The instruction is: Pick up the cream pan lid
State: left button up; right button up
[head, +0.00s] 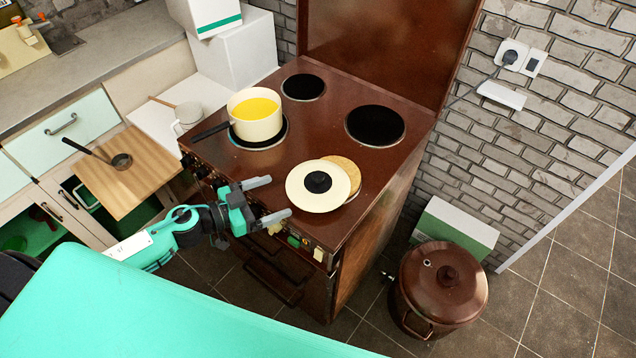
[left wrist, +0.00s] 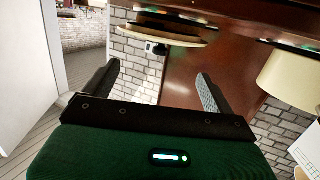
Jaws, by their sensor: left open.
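The cream pan lid (head: 300,201) is a round disc with a black knob (head: 318,182). It lies at the front right of the brown stove top, partly over a tan round piece (head: 352,167). My left gripper (head: 280,197) is open and empty at the stove's front edge, just left of the lid, its fingers pointing toward it. In the left wrist view the lid's pale rim (left wrist: 165,32) shows edge-on beyond the open fingers of the gripper (left wrist: 158,72). Whether a finger touches the lid I cannot tell. My right gripper is not in view.
A cream pan (head: 258,122) with yellow contents stands on the left front burner, its dark handle pointing left. Other burners (head: 375,125) are bare. The stove's front edge has knobs. A brown lidded pot (head: 440,285) stands on the floor at the right.

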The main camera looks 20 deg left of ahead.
aim_at(318, 179)
pick_arm(q)
jog(key=p+x, duration=0.2)
jog(key=x, duration=0.5)
jog(key=shift+r, duration=0.15)
jog(key=shift+w+d, duration=0.4)
jog(key=shift+w, duration=0.15)
jog(key=shift+w+d+p, duration=0.25)
jog(key=shift+p, duration=0.05)
jog(key=x, duration=0.4)
jog(key=shift+w+f+p, duration=0.25)
jog(key=shift+p, duration=0.1)
jog(key=c, duration=1.2)
jog(key=shift+r, duration=0.1)
